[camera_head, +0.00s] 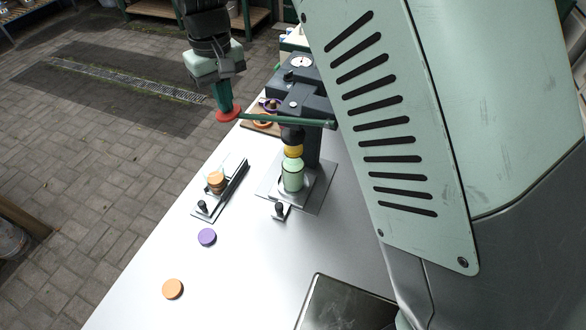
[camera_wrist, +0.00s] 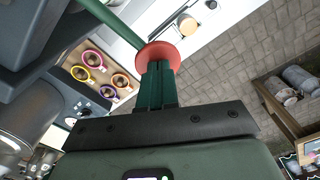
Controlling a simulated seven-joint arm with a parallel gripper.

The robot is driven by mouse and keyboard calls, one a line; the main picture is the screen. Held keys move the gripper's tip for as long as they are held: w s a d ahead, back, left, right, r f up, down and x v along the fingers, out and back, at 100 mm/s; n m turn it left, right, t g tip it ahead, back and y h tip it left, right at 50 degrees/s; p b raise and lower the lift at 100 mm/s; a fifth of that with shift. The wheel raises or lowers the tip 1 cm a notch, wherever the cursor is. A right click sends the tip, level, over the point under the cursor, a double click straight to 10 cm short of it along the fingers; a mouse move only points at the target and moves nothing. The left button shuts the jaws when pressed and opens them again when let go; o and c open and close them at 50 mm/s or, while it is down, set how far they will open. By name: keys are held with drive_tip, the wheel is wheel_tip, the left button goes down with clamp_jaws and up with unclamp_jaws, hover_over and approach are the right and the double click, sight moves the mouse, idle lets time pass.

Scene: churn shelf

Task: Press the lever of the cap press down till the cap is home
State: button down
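The cap press (camera_head: 298,95) is dark grey, with a round gauge on top. Its green lever (camera_head: 290,121) reaches out to the left, roughly level, and ends in a red knob (camera_head: 228,115). The knob also shows in the wrist view (camera_wrist: 158,54). My gripper (camera_head: 225,106) is above the knob, its green fingers together and pointing down, their tips at the knob; exact contact is hard to tell. Under the black ram (camera_head: 292,134) a yellow cap (camera_head: 293,151) is at the top of a pale green jar (camera_head: 293,175). Whether the cap is fully seated cannot be told.
A jig (camera_head: 220,188) with a tan-capped jar stands left of the press. A purple cap (camera_head: 207,237) and an orange cap (camera_head: 172,289) lie on the white table. A board with coloured rings (camera_wrist: 98,72) is behind the press. A dark tray (camera_head: 345,305) is in front.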

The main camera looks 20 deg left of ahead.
sight(233, 118)
drive_tip(key=shift+d+f, duration=0.1)
drive_tip(key=shift+f, duration=0.7)
drive_tip(key=shift+d+f, duration=0.2)
drive_tip(key=shift+f, duration=0.6)
drive_tip(key=shift+d+f, duration=0.25)
drive_tip(key=shift+f, duration=0.55)
